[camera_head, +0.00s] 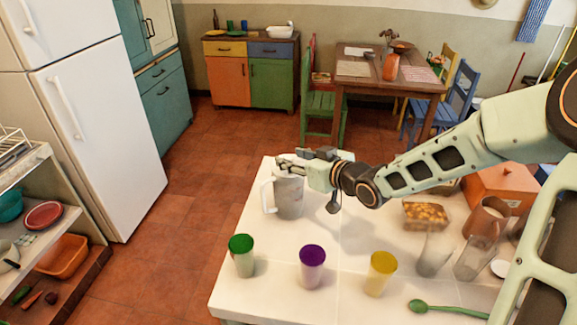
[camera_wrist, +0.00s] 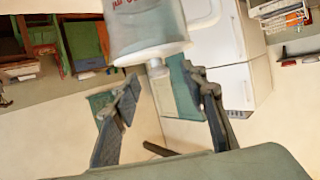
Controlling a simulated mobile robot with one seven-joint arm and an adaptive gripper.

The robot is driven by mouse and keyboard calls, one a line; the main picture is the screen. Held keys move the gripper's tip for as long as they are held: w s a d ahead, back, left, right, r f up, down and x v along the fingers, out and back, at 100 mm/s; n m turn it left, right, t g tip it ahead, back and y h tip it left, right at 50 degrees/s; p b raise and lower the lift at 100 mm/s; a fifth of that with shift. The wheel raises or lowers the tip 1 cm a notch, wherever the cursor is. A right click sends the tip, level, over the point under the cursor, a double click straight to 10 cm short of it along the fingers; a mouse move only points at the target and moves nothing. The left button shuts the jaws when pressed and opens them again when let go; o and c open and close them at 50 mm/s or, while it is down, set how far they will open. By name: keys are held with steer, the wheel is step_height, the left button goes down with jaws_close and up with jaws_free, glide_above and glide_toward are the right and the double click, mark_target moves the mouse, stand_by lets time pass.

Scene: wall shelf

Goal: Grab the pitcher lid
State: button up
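The pitcher (camera_head: 289,198) is a grey translucent jug with a handle on its left, upright near the table's far left edge. In the wrist view, the pitcher (camera_wrist: 145,22) shows at the top with red lettering. Its pale lid (camera_wrist: 152,53) faces my gripper, with a small knob pointing between the fingers. My gripper (camera_wrist: 165,105) is open, one finger on each side of the knob's line, and nothing is held. In the head view, my gripper (camera_head: 300,162) is over the pitcher's top and hides most of the lid.
On the white table (camera_head: 263,296) stand green (camera_head: 242,255), purple (camera_head: 312,266) and yellow (camera_head: 380,273) cups. A food container (camera_head: 426,215), a brown jug (camera_head: 486,218), clear vessels and a green spoon (camera_head: 447,310) are to the right. The middle is fairly clear.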

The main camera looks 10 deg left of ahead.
steer(key=shift+x, duration=1.25)
steer(key=shift+c, duration=0.4)
jaws_close()
